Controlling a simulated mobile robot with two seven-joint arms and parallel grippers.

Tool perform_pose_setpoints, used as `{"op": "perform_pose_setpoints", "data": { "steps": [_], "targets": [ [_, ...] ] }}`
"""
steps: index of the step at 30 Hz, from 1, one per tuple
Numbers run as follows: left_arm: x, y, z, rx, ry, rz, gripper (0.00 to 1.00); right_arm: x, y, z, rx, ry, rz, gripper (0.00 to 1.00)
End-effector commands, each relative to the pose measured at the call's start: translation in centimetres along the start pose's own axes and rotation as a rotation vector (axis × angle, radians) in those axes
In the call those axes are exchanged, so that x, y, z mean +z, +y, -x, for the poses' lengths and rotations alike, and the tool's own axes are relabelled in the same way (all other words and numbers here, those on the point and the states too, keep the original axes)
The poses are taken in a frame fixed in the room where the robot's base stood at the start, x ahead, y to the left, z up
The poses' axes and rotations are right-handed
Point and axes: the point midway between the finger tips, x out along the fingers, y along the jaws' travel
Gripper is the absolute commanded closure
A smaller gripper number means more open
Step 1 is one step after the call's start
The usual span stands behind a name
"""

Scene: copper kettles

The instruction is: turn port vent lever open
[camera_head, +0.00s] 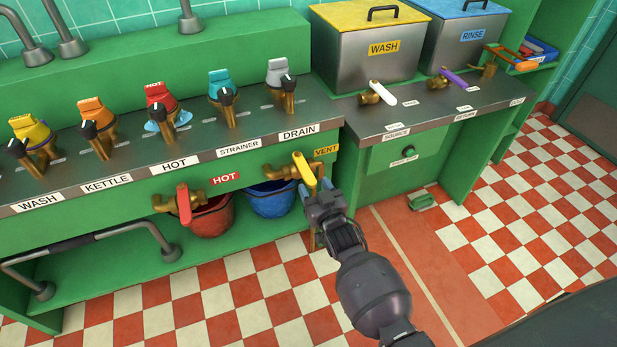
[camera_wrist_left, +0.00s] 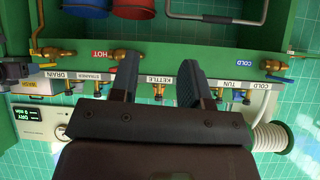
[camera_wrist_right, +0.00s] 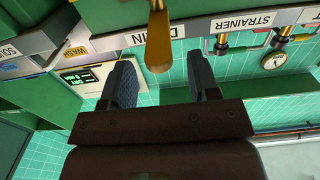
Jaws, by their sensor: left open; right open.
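The yellow vent lever (camera_head: 304,170) sits on a brass valve (camera_head: 281,172) on the green front, beside the yellow VENT label (camera_head: 326,151). It slants down to the right in the head view. My right gripper (camera_head: 318,191) is open at the lever's lower end. In the right wrist view the lever (camera_wrist_right: 158,42) hangs between the lines of the two open fingers (camera_wrist_right: 161,72); whether they touch it I cannot tell. My left gripper (camera_wrist_left: 158,72) is open and empty in its wrist view, facing the counter front near the KETTLE label. It is outside the head view.
A red lever (camera_head: 184,204) on the HOT valve is to the left. A red bucket (camera_head: 212,217) and a blue bucket (camera_head: 272,200) stand on the low shelf below. A metal rail (camera_head: 85,243) juts out at lower left. The checkered floor in front is clear.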

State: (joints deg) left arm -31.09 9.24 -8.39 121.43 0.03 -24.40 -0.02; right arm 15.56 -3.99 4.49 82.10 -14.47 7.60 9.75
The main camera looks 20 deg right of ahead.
Motion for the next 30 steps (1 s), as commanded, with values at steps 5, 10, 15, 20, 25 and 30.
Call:
{"op": "perform_pose_setpoints", "data": {
  "steps": [5, 10, 15, 20, 25, 30],
  "targets": [
    [-0.2, 0.1, -0.4, 0.002, 0.007, 0.000, 0.57, 0.3, 0.0, -2.3, 0.000, -0.003, 0.000, 0.45],
    [-0.5, 0.2, -0.8, 0.003, 0.014, 0.003, 0.57, 0.2, 0.0, -3.7, 0.001, -0.003, 0.000, 0.45],
    [-0.3, 0.3, -0.8, 0.002, 0.012, 0.007, 0.57, 0.1, 0.1, -4.1, 0.001, -0.002, -0.001, 0.45],
    [-0.2, 0.3, -0.8, 0.001, 0.008, 0.010, 0.57, 0.0, 0.1, -4.2, 0.001, -0.002, -0.001, 0.45],
    [0.1, 0.2, -0.7, 0.000, 0.003, 0.010, 0.57, 0.0, 0.0, -4.2, 0.001, -0.001, -0.001, 0.60],
    [0.2, 0.2, -0.6, -0.001, -0.001, 0.009, 0.57, 0.0, 0.0, -4.2, 0.001, -0.001, -0.001, 0.86]
  ]
}}
